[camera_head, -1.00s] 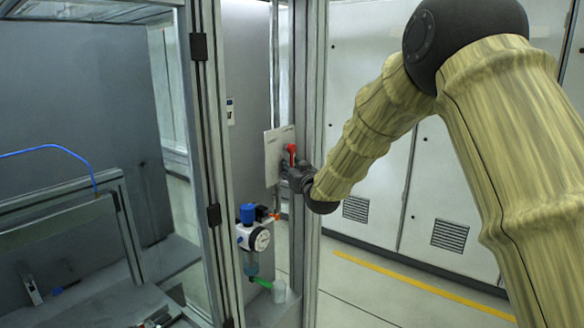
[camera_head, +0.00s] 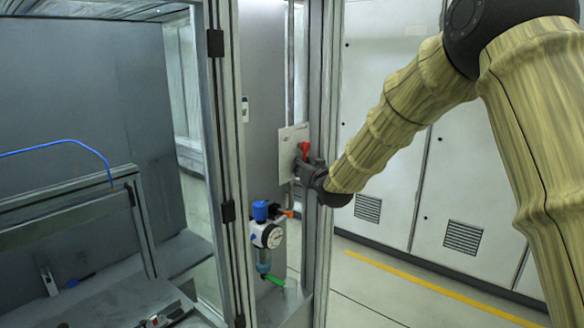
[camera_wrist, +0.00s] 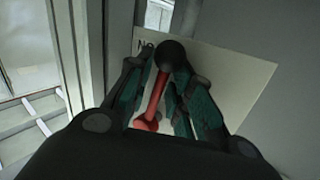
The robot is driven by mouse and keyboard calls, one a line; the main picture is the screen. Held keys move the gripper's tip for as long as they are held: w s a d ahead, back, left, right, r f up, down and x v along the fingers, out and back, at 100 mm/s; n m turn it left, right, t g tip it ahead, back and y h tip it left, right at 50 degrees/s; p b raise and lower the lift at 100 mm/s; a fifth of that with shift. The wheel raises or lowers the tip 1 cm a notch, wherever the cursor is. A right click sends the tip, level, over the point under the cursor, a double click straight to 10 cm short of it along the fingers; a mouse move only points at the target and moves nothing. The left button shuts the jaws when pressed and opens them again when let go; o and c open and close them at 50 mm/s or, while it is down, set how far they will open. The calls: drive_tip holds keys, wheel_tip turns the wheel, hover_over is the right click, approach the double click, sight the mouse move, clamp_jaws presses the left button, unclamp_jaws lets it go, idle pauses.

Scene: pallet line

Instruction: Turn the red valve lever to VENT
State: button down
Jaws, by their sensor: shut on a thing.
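The red valve lever (camera_head: 304,148) is mounted on a pale plate (camera_head: 286,150) fixed to the cabinet's post. In the wrist view the lever (camera_wrist: 156,93) shows as a red shaft with a black ball knob (camera_wrist: 172,54) and a red pivot end below. My gripper (camera_wrist: 165,76) has a finger on each side of the shaft and is shut on the lever. In the head view my gripper (camera_head: 303,172) is small and close against the plate. The plate in the wrist view (camera_wrist: 238,72) shows letters beginning "NO"; the rest is hidden. No VENT mark is readable.
A gauge unit (camera_head: 268,235) with a blue knob (camera_head: 261,211) and a green-handled part (camera_head: 274,281) sits below the plate. Metal frame posts (camera_head: 320,120) stand close beside my gripper. Grey cabinets (camera_head: 400,130) and open floor lie to the right.

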drive_tip(key=shift+s+a+r+m+g, duration=0.15)
drive_tip(key=shift+s+m+g, duration=0.15)
drive_tip(key=shift+m, duration=0.2)
drive_tip(key=shift+s+a+r+m+g, duration=0.1)
drive_tip(key=shift+s+a+m+g, duration=0.2)
drive_tip(key=shift+m+g, duration=0.2)
drive_tip(key=shift+s+a+r+m+g, duration=0.1)
drive_tip(key=shift+s+a+m+g, duration=0.15)
drive_tip(key=shift+m+g, duration=0.25)
drive_tip(key=c, duration=1.6)
unclamp_jaws()
drive_tip(key=shift+o, duration=0.2)
drive_tip(key=shift+s, duration=0.1)
drive_tip(key=v, duration=1.2)
drive_tip(key=shift+d, duration=0.15)
